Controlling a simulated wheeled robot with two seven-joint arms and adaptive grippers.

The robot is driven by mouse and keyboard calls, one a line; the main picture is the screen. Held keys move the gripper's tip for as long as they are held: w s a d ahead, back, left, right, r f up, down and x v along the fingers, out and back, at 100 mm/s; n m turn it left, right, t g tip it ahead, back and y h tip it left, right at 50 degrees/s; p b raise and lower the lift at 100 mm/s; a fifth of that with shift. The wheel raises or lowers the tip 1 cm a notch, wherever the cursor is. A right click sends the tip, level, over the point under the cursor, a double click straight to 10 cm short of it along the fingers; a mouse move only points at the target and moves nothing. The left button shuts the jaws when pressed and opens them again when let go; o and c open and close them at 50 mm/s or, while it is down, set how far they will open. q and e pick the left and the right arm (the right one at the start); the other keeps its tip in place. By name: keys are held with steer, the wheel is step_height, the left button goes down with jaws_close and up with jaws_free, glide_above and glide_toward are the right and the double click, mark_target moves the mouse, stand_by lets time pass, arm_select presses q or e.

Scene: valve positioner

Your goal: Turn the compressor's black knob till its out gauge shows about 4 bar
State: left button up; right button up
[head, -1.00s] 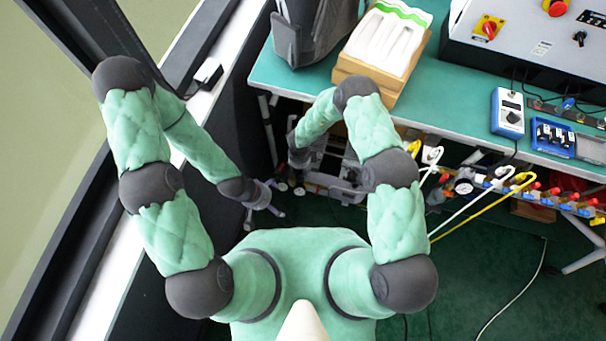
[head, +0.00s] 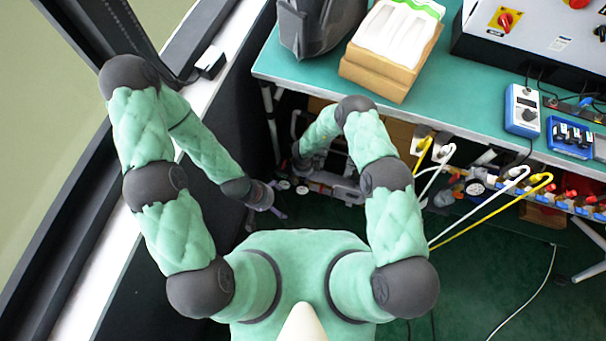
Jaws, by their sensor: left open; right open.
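The compressor (head: 335,185) is a grey framed unit on the floor under the near edge of the bench, partly hidden by my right arm. Two small round white gauges, a left one (head: 284,185) and a right one (head: 302,190), show at its left end. They are too small to read, and I cannot make out the black knob. My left gripper (head: 276,208) is open, just left of and below the gauges. My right gripper (head: 301,166) is open at the compressor's upper left, above the gauges; its fingers are hard to separate from the dark frame.
The green bench (head: 460,95) carries a dark bin (head: 320,25), a cardboard box (head: 380,75) with white contents, a blue meter (head: 522,110) and a control panel (head: 540,40). Yellow and white hoses (head: 490,215) hang at the right. A dark wall (head: 210,200) stands at left.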

steer(key=c, duration=0.9)
steer(key=o, duration=0.9)
step_height(320, 180, up, 12)
steer(key=shift+n, duration=0.3)
